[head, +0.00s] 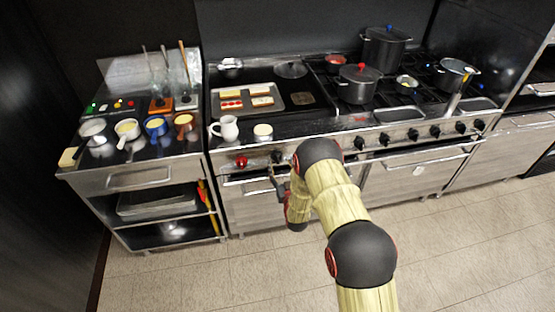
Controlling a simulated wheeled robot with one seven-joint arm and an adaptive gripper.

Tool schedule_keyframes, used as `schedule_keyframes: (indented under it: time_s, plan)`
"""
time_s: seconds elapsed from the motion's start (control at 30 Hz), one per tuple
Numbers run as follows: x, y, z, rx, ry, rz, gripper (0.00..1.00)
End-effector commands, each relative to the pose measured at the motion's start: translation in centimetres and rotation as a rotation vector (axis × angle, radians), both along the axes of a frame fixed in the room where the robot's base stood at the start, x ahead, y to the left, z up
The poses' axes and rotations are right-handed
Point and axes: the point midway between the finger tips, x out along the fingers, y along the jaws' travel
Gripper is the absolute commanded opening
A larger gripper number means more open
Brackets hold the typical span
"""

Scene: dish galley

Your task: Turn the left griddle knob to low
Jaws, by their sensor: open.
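The front panel of the range carries a red knob (241,162) at its left end, below the griddle; I take this as the left griddle knob. Its pointer is too small to read. A dark knob (277,158) sits just to its right on the same panel. My gripper (277,181) is a small dark shape in front of the range, below and to the right of the red knob and apart from it. It is open, with nothing seen in it. My arm hides part of the panel to the right.
A white pitcher (228,128) and a small cream-topped cup (263,132) stand on the front ledge above the knobs. An oven handle (240,180) runs below. Pots (358,84) stand on burners at right. The floor is clear.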

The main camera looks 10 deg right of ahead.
Motion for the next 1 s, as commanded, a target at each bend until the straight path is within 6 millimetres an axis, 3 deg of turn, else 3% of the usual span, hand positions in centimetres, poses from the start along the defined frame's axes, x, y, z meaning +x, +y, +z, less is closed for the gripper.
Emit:
schedule_keyframes:
  time_s: [0.2,0.4,0.7,1.0]
  plan:
    - [3.4,0.0,-0.1,0.000,-0.001,0.000,0.57]
    - [5.1,0.0,-0.1,0.000,0.001,0.000,0.57]
    - [5.3,0.0,0.0,0.000,0.002,0.000,0.57]
    - [5.3,0.0,0.0,0.000,0.002,0.000,0.40]
